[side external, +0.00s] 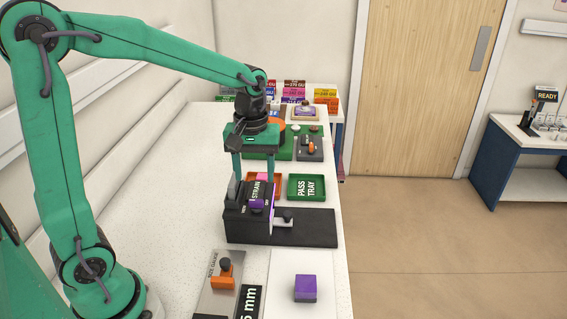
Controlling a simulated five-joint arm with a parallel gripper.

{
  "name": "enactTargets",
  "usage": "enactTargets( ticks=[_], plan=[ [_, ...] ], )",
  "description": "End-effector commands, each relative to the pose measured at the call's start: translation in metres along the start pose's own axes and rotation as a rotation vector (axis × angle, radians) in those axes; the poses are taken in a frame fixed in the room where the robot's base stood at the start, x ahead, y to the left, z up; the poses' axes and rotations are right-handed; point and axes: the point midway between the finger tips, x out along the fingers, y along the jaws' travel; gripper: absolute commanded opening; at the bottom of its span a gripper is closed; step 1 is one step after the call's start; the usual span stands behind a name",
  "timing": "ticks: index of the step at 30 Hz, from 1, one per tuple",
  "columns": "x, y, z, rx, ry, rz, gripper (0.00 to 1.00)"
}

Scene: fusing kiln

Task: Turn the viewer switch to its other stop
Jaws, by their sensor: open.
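The strain viewer (237,224) is a black box on a dark base plate (312,228) near the middle of the bench, with "STRAIN" lettering on it. A small purple knob (257,204) on its top, beside small white lettering, looks like the viewer switch. Which stop it points to is too small to tell. My gripper (254,177) points down over the viewer, its two green fingers apart, with nothing seen held between them. The fingertips end close to the far top edge of the viewer. I cannot tell whether they touch it. The knob is nearer the camera than the fingers.
A grey lever-like part (233,188) and a grey arm with a dark knob (287,216) stick out from the viewer. Behind are a green pass tray (306,187) and an orange tray (278,182). In front are a purple block (305,288) and an orange-handled gauge (222,278).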

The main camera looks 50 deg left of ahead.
Motion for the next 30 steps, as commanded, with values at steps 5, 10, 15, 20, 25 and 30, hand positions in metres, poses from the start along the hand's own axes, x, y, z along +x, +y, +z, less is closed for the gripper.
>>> enactTargets(
  ticks=[5, 10, 15, 20, 25, 30],
  plan=[
    [0.015, -0.001, 0.001, 0.001, -0.003, -0.003, 0.55],
    [0.035, -0.001, 0.001, 0.001, -0.003, -0.003, 0.55],
    [0.056, -0.001, 0.001, 0.001, -0.003, -0.003, 0.55],
    [0.069, 0.0, 0.001, 0.001, -0.002, -0.002, 0.55],
    [0.074, 0.0, 0.001, 0.001, -0.001, -0.001, 0.55],
    [0.074, 0.0, 0.001, 0.001, -0.001, -0.001, 0.55]
  ],
)
